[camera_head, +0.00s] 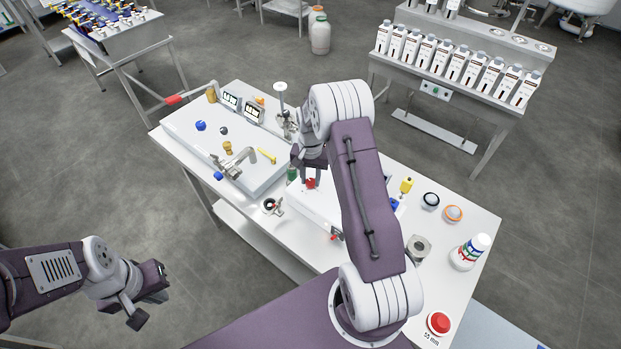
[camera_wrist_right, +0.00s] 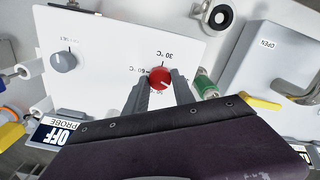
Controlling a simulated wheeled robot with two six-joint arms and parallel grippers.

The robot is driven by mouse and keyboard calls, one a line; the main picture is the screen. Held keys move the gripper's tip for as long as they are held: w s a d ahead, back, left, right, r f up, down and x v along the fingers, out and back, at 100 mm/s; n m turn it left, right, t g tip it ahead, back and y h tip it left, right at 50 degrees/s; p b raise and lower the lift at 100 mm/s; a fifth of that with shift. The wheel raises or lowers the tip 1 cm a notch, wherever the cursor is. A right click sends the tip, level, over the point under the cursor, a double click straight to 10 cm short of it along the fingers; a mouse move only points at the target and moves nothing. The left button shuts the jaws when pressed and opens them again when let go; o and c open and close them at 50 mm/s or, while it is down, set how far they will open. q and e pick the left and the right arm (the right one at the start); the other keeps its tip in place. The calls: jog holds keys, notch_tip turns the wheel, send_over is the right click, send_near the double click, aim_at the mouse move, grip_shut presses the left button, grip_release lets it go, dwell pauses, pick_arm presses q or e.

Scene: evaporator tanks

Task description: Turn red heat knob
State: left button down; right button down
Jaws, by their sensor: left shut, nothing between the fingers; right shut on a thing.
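The red heat knob (camera_wrist_right: 160,78) sits on a white panel (camera_wrist_right: 110,50) with temperature marks such as 30 °C and 60 °C around it. My right gripper (camera_wrist_right: 160,90) is shut on the red knob, one finger on each side of it. In the head view the red knob (camera_head: 311,183) shows just under the right gripper (camera_head: 311,176), partly hidden by the fingers. My left gripper (camera_head: 146,303) is shut and empty, low at the left over the floor, away from the table.
A grey knob (camera_wrist_right: 64,61) and an OFF PROBE label (camera_wrist_right: 58,132) are near the red knob. A yellow handle (camera_wrist_right: 260,102) and green part (camera_wrist_right: 205,84) lie to its right. The white table (camera_head: 470,215) also holds a white bottle (camera_head: 469,252) and red button (camera_head: 439,322).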

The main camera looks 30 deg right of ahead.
jog(key=m, duration=1.3)
jog(key=shift+r+m, duration=0.1)
jog(key=shift+m, duration=0.3)
dwell(0.4)
jog(key=c, duration=1.2)
grip_release()
jog(key=shift+c, duration=0.2)
jog(key=shift+o, duration=0.9)
jog(key=shift+a+b, duration=0.1)
jog(key=shift+b, duration=0.2)
